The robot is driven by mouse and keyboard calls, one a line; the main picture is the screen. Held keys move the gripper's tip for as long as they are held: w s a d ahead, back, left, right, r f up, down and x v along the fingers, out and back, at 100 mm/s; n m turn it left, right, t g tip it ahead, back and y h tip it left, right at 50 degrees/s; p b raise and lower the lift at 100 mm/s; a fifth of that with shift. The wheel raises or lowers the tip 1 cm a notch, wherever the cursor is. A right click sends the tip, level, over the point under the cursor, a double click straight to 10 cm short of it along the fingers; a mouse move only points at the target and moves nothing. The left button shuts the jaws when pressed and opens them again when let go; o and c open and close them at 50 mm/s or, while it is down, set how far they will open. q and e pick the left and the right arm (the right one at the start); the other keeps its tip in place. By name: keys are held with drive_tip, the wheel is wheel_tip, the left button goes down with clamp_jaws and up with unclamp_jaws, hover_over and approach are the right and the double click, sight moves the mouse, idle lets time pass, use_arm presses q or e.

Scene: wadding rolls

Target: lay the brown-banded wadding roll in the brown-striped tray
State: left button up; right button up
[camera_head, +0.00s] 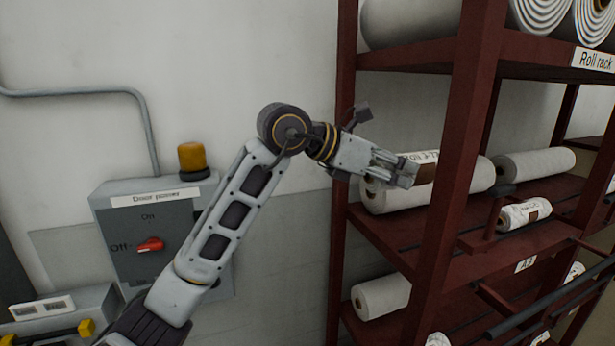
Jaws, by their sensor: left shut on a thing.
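A white wadding roll (456,176) with a brown band and a printed label lies on the middle shelf of the dark red rack. My left gripper (402,172) reaches in from the left at the rack's front post and is shut on this roll near its left end. The fingers hide part of the band and label. My right gripper is out of view. I see no brown-striped tray.
The rack's front post (455,170) stands close to the right of my gripper. A plain roll (535,163) lies further along the shelf, and another roll (381,296) lies below. A grey power box (150,240) with an orange lamp (193,158) is on the left wall.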

use_arm(q)
drive_tip(key=shift+w+a+f, duration=0.2)
drive_tip(key=shift+f, duration=0.2)
drive_tip(key=w+a+f+n+t+b, duration=0.1)
drive_tip(key=w+a+f+b, duration=0.1)
drive_tip(key=a+f, duration=0.9)
drive_tip(key=w+a+f+n+b, duration=0.1)
drive_tip(key=w+a+f+b, duration=0.15)
drive_tip(key=a+f, duration=0.85)
drive_tip(key=s+a+f+b, duration=0.1)
drive_tip(key=s+a+f, duration=0.2)
drive_tip(key=a+f, duration=0.2)
drive_tip(key=s+a+f+t+y+b, duration=0.1)
drive_tip(key=s+a+f, duration=0.3)
drive_tip(key=f, duration=0.6)
drive_tip(key=s+a+f+n+t+b, duration=0.1)
drive_tip(key=s+a+f+b, duration=0.2)
drive_tip(key=a+f, duration=0.3)
drive_tip(key=shift+s+f+y, duration=0.2)
drive_tip(key=shift+f+y, duration=0.1)
drive_tip(key=shift+f, duration=0.95)
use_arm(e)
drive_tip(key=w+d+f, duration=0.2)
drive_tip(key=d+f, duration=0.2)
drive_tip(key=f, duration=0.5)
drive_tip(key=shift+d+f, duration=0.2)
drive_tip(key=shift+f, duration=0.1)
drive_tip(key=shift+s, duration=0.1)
